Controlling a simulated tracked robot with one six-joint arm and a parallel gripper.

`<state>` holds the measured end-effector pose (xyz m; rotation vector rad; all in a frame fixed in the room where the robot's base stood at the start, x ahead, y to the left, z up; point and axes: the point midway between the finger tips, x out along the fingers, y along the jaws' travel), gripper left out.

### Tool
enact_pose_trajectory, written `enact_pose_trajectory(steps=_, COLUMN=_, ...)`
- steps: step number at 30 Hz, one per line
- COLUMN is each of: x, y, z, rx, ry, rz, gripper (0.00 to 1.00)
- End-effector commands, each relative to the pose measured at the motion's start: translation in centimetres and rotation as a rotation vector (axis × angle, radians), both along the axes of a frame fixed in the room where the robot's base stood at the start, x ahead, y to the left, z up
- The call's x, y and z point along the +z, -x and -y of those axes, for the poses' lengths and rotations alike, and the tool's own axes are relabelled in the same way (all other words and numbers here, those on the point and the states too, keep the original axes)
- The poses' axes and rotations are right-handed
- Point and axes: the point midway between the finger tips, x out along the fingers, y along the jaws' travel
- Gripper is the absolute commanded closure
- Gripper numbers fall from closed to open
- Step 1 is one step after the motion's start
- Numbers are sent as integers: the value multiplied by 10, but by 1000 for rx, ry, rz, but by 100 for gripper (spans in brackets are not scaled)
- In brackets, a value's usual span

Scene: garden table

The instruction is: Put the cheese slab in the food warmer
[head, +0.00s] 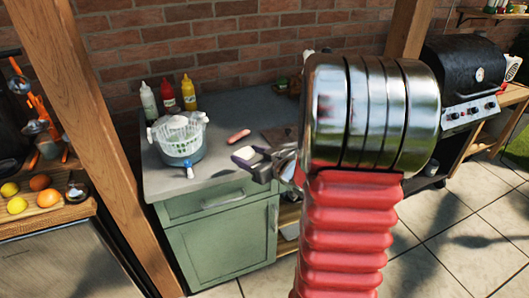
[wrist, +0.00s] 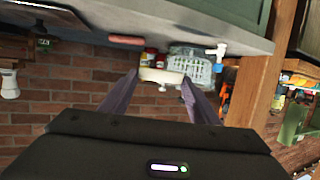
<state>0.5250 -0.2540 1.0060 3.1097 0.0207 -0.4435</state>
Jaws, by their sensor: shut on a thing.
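My gripper (head: 256,162) is shut on the cheese slab (head: 244,153), a small pale block, in front of the counter's right part. In the wrist view, which looks upside down, the slab (wrist: 161,76) sits between the two dark fingertips. A round blue-grey vessel with a white slatted basket (head: 180,140) stands on the counter, left of my gripper. It may be the food warmer, but I cannot tell for sure. It has a small blue and white tap at its front. My arm hides part of the counter's right side.
A sausage-like pink item (head: 238,136) and a dark board (head: 280,137) lie on the grey counter (head: 215,178). A wooden post (head: 105,140) rises at left. A black grill (head: 463,75) is at right.

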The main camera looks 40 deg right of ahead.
Motion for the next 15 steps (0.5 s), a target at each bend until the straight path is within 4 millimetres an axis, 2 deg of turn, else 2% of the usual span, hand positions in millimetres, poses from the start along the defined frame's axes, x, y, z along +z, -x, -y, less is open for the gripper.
enact_pose_trajectory(steps=1, x=-3, y=-7, z=-16, rx=14, ry=-2, rz=-2, gripper=66)
enact_pose_trajectory(steps=6, x=-13, y=-24, z=-63, rx=48, ry=-3, rz=-5, gripper=66)
enact_pose_trajectory(steps=15, x=-27, y=-42, z=-155, rx=146, ry=-1, rz=-13, gripper=66)
